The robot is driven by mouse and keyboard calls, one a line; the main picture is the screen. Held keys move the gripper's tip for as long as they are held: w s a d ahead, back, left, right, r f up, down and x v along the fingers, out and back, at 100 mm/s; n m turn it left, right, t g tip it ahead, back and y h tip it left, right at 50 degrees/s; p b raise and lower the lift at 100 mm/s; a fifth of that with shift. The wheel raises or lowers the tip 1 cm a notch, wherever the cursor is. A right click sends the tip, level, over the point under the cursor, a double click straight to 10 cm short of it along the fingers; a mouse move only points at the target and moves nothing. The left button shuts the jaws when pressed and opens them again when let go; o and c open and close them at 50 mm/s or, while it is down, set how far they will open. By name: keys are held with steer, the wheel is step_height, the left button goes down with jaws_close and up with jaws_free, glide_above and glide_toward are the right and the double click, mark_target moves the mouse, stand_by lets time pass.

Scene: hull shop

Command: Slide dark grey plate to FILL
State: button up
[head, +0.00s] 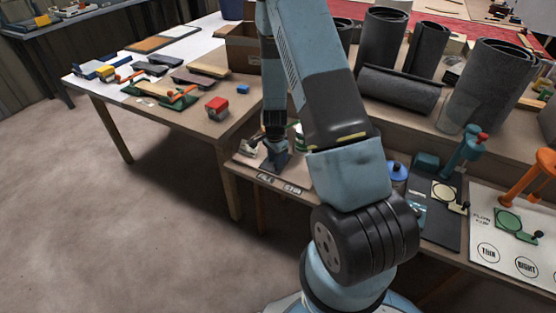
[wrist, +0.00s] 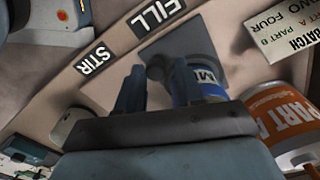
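The dark grey plate (wrist: 160,45) lies on the bench beside the FILL label (wrist: 157,13) in the wrist view. A can with a blue label (wrist: 211,80) stands at the plate's right side, partly hidden by a finger. In the head view my gripper (head: 275,155) is low over the bench by the FILL label (head: 265,178); my arm hides much of the area.
An orange PART A can (wrist: 284,122) and a batch card (wrist: 282,38) stand close on the right in the wrist view. A blue-lidded can (head: 397,172) is right of my arm. Dark rolls (head: 383,38) stand on the raised bench behind.

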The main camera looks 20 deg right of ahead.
step_height(320, 180, up, 13)
stand_by(0.5)
stand_by(0.4)
steer(key=s+a+r+n+t, duration=0.1)
steer(key=s+r+n, duration=0.15)
steer(key=r, duration=0.55)
steer(key=s+a+r+n+t+y, duration=0.15)
steer(key=s+r, duration=0.25)
steer(key=r, duration=0.4)
steer(key=s+a+r+n+h, duration=0.1)
steer(key=s+r+n, duration=0.2)
steer(key=r, duration=0.5)
steer(key=s+r+n+t, duration=0.1)
steer(key=s+r+n, duration=0.2)
steer(key=s, duration=0.6)
steer(key=s+r+n+t, duration=0.2)
steer(key=s+r+n, duration=0.2)
steer(key=s+r, duration=0.4)
steer(key=shift+s+a+r, duration=0.2)
steer(key=shift+s+a, duration=0.15)
steer(key=shift+s, duration=0.4)
